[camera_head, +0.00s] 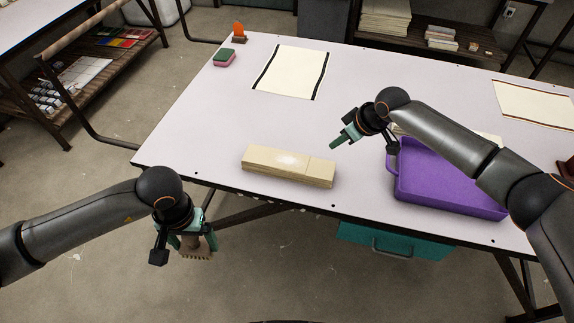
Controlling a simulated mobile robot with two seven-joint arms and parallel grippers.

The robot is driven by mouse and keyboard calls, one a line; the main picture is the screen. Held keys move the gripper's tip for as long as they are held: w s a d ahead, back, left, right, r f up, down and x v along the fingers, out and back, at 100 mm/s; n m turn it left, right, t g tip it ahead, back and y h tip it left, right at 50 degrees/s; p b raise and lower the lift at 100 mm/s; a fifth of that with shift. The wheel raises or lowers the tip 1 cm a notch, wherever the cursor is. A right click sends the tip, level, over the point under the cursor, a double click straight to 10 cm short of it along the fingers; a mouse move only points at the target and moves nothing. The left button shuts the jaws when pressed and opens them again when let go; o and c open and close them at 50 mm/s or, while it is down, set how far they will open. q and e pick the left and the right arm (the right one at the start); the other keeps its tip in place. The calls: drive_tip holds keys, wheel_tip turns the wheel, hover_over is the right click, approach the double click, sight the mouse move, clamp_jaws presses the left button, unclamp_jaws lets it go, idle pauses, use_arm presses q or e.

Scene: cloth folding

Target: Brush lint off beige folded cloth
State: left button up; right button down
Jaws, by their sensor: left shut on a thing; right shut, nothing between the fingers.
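The beige folded cloth (262,168) lies as a long flat block near the front edge of the white table, with a pale patch on its top. My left gripper (192,243) is shut on a brush (196,252) with light bristles pointing down. It holds the brush in front of the table edge, to the left of and nearer than the cloth, apart from it. My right gripper (337,143) is shut and empty above the table, to the right of and beyond the cloth.
A purple tray (450,208) stands on the right of the white table (200,120), partly behind my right arm. A cream sheet with dark edges (292,72) lies at the back. A green and pink sponge (224,58) and an orange item (239,30) sit at the back left. The table left of the cloth is clear.

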sight(334, 162)
use_arm(q)
wheel_tip(334, 162, down, 4)
drive_tip(key=b, duration=0.3)
drive_tip(key=shift+f+b, duration=0.2)
drive_tip(key=shift+b, duration=0.15)
use_arm(e)
wheel_tip(334, 162, down, 4)
drive_tip(key=shift+f, duration=0.1)
use_arm(q)
drive_tip(key=shift+f, duration=0.25)
use_arm(e)
drive_tip(key=shift+f, duration=0.5)
idle(1.1)
use_arm(q)
drive_tip(key=shift+r, duration=0.1)
use_arm(e)
drive_tip(key=shift+r, duration=0.1)
use_arm(q)
wheel_tip(334, 162, up, 6)
drive_tip(key=p, duration=0.6)
drive_tip(key=shift+r, duration=0.25)
use_arm(e)
wheel_tip(334, 162, up, 6)
use_arm(q)
drive_tip(key=shift+f, duration=0.1)
